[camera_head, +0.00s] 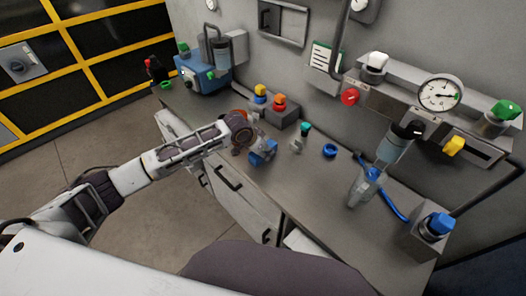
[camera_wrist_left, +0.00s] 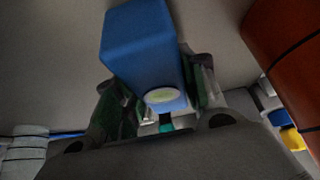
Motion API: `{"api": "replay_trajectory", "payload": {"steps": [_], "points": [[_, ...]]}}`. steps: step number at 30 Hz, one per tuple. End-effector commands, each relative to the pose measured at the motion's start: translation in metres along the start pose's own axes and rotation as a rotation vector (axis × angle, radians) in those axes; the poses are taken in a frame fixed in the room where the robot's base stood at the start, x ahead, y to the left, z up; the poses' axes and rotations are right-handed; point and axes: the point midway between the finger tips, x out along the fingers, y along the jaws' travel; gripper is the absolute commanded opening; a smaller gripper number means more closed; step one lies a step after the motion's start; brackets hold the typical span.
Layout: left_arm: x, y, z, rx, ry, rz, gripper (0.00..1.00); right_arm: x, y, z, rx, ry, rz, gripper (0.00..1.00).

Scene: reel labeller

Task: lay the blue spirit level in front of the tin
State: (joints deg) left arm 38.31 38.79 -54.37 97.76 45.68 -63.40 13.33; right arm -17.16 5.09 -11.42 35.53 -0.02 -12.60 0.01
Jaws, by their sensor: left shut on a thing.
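The blue spirit level (camera_head: 264,153) is by the bench's front edge in the head view. In the left wrist view the blue spirit level (camera_wrist_left: 142,48) fills the space between the fingers, its pale vial facing the camera. My left gripper (camera_head: 259,142) is shut on it; its fingers also show in the left wrist view (camera_wrist_left: 165,100). An orange-brown cylinder with dark bands, which looks like the tin (camera_wrist_left: 285,60), stands close on the right in the left wrist view. In the head view my gripper mostly hides it. I cannot tell whether the level touches the bench. My right gripper is out of view.
To the right are a small teal-topped fitting (camera_head: 301,137), a blue ring (camera_head: 329,150) and a clear part with a blue hose (camera_head: 395,204). A blue machine (camera_head: 203,75) stands at the back left. Bare bench (camera_head: 310,185) lies right of the gripper.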

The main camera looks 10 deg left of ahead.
Motion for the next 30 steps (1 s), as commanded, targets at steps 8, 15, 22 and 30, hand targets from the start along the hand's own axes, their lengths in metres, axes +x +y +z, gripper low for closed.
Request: {"api": "replay_trajectory", "payload": {"steps": [8, 15, 22, 30], "points": [[-0.003, 0.000, -0.002, 0.002, 0.003, -0.001, 0.05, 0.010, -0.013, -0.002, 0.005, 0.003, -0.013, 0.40], [-0.039, -0.001, -0.023, 0.000, 0.004, -0.001, 0.05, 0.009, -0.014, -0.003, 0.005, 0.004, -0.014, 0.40], [-0.070, 0.000, -0.041, 0.000, 0.004, 0.000, 0.05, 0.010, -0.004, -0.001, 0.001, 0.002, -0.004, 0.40], [-0.089, 0.000, -0.052, -0.001, 0.002, -0.001, 0.05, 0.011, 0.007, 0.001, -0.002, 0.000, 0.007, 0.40]]}}
